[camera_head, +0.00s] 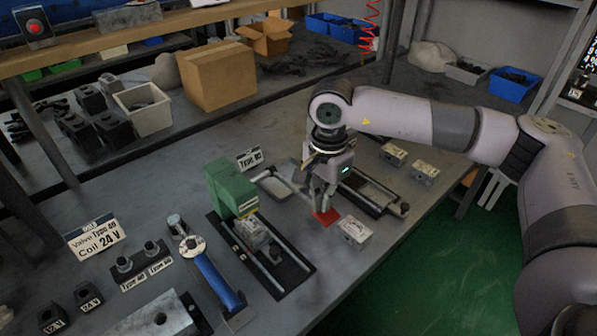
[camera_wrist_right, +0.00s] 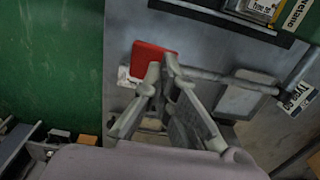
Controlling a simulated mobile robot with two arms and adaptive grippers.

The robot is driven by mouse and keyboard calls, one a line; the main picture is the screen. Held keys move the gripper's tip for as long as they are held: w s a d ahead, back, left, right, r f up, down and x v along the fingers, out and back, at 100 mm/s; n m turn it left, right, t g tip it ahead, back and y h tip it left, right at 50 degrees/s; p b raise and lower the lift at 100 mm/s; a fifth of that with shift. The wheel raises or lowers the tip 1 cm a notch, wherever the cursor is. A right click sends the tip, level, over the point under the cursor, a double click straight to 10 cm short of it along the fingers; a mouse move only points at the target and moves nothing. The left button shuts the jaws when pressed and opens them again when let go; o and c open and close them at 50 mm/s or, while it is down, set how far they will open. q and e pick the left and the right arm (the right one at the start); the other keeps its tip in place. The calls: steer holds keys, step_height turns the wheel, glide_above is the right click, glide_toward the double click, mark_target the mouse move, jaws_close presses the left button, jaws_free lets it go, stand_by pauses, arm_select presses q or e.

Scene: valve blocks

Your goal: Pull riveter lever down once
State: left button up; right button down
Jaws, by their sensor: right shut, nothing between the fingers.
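A green machine (camera_head: 231,189), which looks like the riveter, stands mid-bench on a dark base with rails. A grey rod (camera_wrist_right: 215,77), apparently its lever, runs in the right wrist view from the right towards a flat red piece (camera_wrist_right: 153,61). The red piece also shows in the head view (camera_head: 326,217). My right gripper (camera_head: 322,207) points down, shut and empty, with its fingertips right by the red piece. In the right wrist view the fingertips (camera_wrist_right: 163,72) overlap the red piece's edge; I cannot tell whether they touch. My left gripper is not in view.
A metal block (camera_head: 354,231) lies just right of the red piece. A dark rail fixture (camera_head: 375,192) lies behind it, with two more blocks (camera_head: 394,154) beyond. Green floor (camera_head: 420,270) lies past the bench edge.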

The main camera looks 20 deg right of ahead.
step_height(320, 180, up, 11)
steer(key=p, duration=0.5)
steer(key=shift+f, duration=0.1)
stand_by(0.5)
